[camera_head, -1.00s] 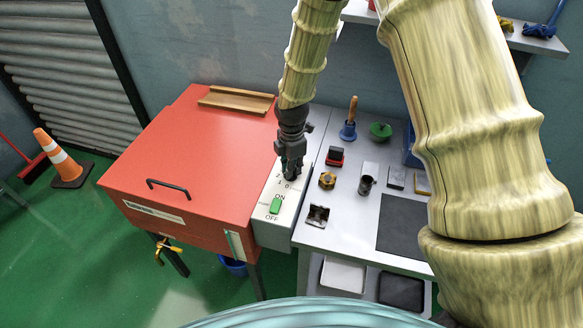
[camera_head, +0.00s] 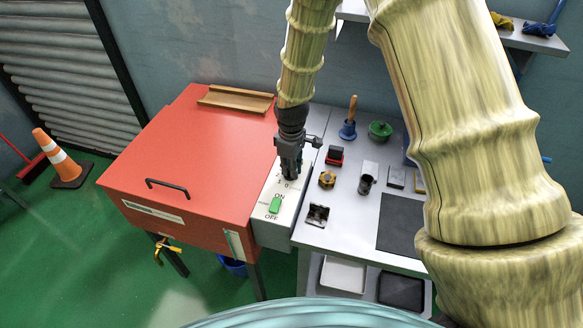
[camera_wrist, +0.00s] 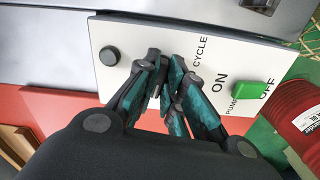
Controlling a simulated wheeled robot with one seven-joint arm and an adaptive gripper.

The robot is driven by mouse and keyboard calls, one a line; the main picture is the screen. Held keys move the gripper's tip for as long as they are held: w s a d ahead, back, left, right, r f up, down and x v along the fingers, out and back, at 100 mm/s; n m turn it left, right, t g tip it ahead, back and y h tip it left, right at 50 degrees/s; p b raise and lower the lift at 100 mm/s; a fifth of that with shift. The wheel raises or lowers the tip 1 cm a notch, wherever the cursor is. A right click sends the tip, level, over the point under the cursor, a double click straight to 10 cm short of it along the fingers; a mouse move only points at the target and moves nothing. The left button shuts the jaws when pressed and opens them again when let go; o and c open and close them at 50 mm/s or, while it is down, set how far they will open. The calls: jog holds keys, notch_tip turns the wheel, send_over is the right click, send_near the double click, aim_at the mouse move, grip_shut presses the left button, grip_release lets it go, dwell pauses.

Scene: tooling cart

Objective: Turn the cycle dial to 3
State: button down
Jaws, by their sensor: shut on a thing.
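The white control panel (camera_head: 277,212) stands between the red cabinet and the grey bench. My gripper (camera_head: 291,175) points down at the upper part of this panel, with its fingers shut on the cycle dial. In the wrist view, my fingers (camera_wrist: 165,88) close together beside the printed word CYCLE on the panel (camera_wrist: 135,33). The fingers hide nearly all of the dial, so its pointer setting cannot be read. Small digits, including 1 and 0, show beside the fingers in the head view.
A green pump switch (camera_head: 275,204) sits on the panel between ON and OFF, close to my gripper.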

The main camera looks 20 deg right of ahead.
jog(key=shift+m, duration=2)
jog(key=shift+a, duration=0.1)
jog(key=c, duration=1.5)
grip_release()
jog(key=shift+r, duration=0.15)
notch_tip(320, 180, up, 12)
jog(key=shift+f, duration=0.15)
